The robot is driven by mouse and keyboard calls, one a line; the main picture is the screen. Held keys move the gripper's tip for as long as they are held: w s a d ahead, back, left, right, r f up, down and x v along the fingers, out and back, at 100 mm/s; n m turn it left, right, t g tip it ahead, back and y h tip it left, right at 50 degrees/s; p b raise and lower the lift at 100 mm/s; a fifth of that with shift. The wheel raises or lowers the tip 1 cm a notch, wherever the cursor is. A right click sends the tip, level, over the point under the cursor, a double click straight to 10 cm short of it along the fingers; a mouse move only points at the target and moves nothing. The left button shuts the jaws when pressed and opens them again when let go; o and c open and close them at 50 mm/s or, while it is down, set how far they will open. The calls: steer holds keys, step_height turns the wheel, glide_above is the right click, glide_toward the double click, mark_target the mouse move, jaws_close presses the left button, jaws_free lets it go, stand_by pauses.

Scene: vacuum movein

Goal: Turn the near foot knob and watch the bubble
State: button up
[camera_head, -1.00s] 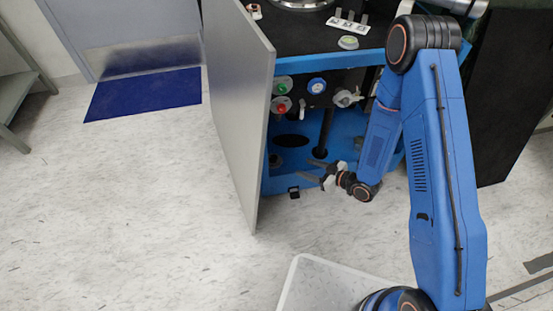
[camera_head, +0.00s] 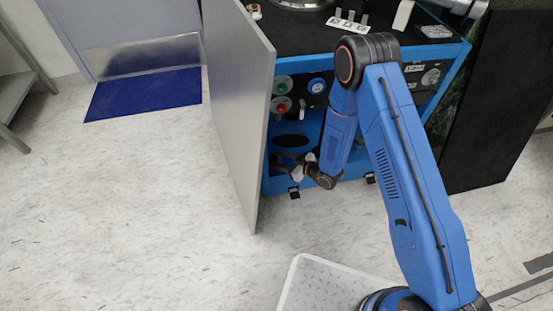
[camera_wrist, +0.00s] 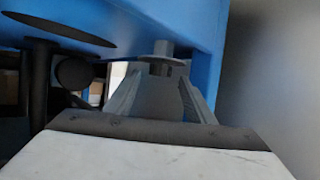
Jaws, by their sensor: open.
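My gripper (camera_head: 298,164) reaches low into the open front of the blue cabinet (camera_head: 352,174), just right of the grey door. In the wrist view my gripper (camera_wrist: 160,82) has its two grey fingers apart. A small grey disc with a short stem, likely the foot knob (camera_wrist: 163,57), stands at the fingertips under the blue structure. I cannot tell whether the fingers touch it. In the head view the knob is hard to make out behind my gripper. The round bubble level on the cabinet top is hidden behind my arm's elbow.
The open grey door (camera_head: 240,110) stands close left of my gripper. Green and red knobs (camera_head: 283,88) and a blue-ringed gauge (camera_head: 317,86) sit above it. A dark round plate on a post (camera_wrist: 55,30) is at left in the wrist view.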

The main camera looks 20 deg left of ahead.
mark_target(273, 159)
steer(key=shift+x, duration=1.3)
steer(key=c, duration=1.1)
steer(key=shift+o, duration=0.2)
steer(key=shift+s, duration=0.1)
steer(key=shift+s+a+m+t, duration=0.1)
steer(key=shift+a+m+t, duration=0.05)
steer(key=shift+m+t, duration=0.4)
steer(key=shift+s+r+m+t+h, duration=0.1)
steer(key=shift+m+t+h, duration=1.1)
steer(key=shift+m+t, duration=0.5)
steer(key=o, duration=1.1)
steer(key=shift+c, duration=0.2)
